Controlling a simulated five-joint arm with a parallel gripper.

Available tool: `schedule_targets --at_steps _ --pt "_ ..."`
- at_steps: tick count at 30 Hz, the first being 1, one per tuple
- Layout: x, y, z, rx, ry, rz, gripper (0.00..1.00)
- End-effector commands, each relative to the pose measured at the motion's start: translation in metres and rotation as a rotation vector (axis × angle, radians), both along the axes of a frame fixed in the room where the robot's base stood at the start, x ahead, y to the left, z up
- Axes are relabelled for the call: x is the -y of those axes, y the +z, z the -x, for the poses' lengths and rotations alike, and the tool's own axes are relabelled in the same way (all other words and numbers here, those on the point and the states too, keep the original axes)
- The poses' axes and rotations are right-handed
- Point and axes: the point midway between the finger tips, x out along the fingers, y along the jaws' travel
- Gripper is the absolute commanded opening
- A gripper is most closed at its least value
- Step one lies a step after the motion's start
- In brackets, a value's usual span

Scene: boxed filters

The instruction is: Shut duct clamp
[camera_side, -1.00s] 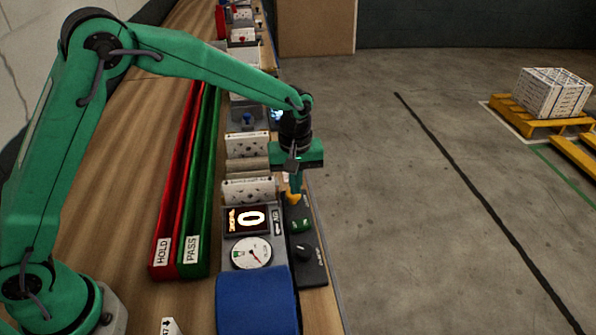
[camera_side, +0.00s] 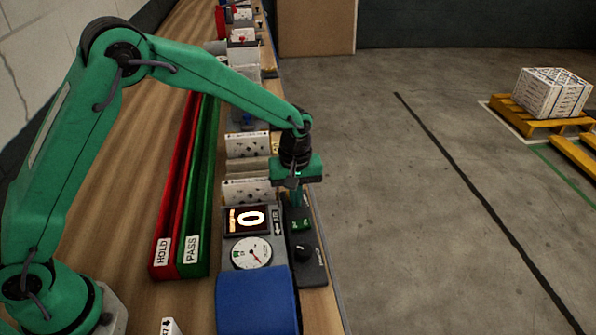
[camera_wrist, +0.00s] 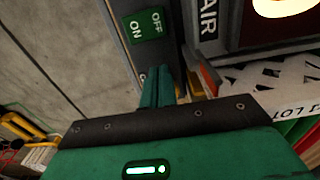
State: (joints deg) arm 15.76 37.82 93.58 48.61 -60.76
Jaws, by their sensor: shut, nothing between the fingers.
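My gripper (camera_side: 296,203) is shut and empty, pointing down at the far end of the dark control panel (camera_side: 316,266). In the wrist view its fingers (camera_wrist: 156,75) are together beside the panel's end. An orange-red piece (camera_wrist: 207,78) sits just right of the fingers there, with small yellow bits between; these may be parts of the duct clamp, but I cannot tell whether it is open or shut. In the side view my gripper hides that spot. I cannot tell whether the fingers touch anything.
The panel carries a green ON/OFF switch (camera_side: 300,222) and a black knob (camera_side: 303,252). Left are a lit display (camera_side: 248,220), a gauge (camera_side: 250,253), a blue block (camera_side: 257,302), white filters (camera_side: 247,190), and red (camera_side: 167,215) and green (camera_side: 201,215) troughs.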

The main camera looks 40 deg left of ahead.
Motion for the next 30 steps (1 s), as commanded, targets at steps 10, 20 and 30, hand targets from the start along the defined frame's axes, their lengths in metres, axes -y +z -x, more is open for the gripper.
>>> schedule_targets --at_steps 10,20,30 --pt "-0.0019 0.0001 -0.0016 0.0 0.0 0.0 0.0" --pt "-0.004 0.0002 -0.0036 0.0 0.001 0.0 0.0" --pt "-0.0057 0.0002 -0.0028 0.001 0.002 0.0 0.0"
